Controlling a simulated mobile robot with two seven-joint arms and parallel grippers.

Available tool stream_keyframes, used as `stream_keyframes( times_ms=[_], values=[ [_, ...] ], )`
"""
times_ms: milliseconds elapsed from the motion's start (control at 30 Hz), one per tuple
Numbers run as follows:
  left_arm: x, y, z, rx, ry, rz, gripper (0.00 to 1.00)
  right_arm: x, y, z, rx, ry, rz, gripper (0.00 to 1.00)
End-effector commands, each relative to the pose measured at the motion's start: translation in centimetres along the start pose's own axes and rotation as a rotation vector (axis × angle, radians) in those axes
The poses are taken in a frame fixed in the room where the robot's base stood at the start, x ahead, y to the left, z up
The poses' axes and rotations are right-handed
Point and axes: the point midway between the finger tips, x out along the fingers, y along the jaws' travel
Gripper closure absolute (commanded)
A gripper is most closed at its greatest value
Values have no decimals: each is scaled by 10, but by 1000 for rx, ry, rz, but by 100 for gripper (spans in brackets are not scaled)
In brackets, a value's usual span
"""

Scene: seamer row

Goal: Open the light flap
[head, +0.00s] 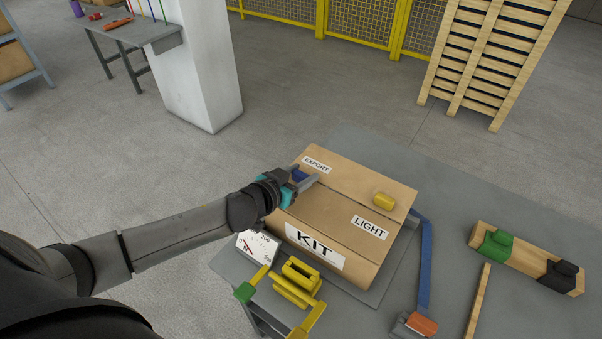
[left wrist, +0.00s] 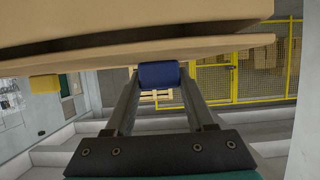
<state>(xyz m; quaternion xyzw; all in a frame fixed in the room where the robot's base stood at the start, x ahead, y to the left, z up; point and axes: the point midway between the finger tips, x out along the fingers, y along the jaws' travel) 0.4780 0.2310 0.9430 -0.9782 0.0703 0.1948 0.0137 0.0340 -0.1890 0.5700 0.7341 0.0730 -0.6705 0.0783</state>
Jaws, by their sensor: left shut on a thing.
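A brown cardboard box (head: 340,262) with a KIT label stands on the grey table, its top flaps lying nearly flat. The light flap (head: 325,212), labelled LIGHT, is the nearer one, with a narrow seam between it and the farther export flap (head: 345,172). My left gripper (head: 308,178) is at the box's left edge, shut on a blue tab (left wrist: 158,75). I cannot tell which flap this tab belongs to. My right gripper is out of view.
A yellow clamp-like fixture (head: 297,284) and a dial gauge (head: 258,246) stand before the box. A blue bar (head: 425,265) with an orange end lies at its right, beside a wooden block (head: 522,262) with green and black clips.

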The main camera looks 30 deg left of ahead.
Motion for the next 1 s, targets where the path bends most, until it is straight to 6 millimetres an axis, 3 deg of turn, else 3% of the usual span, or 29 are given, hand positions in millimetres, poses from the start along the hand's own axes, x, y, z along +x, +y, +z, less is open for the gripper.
stream_keyframes(
  times_ms=[33,367,1000],
  values=[
    [0,0,0,0,0,1,62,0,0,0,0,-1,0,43],
    [0,0,0,0,0,1,99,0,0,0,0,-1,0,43],
    [4,0,-1,0,11,1,100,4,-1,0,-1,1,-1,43]
  ],
)
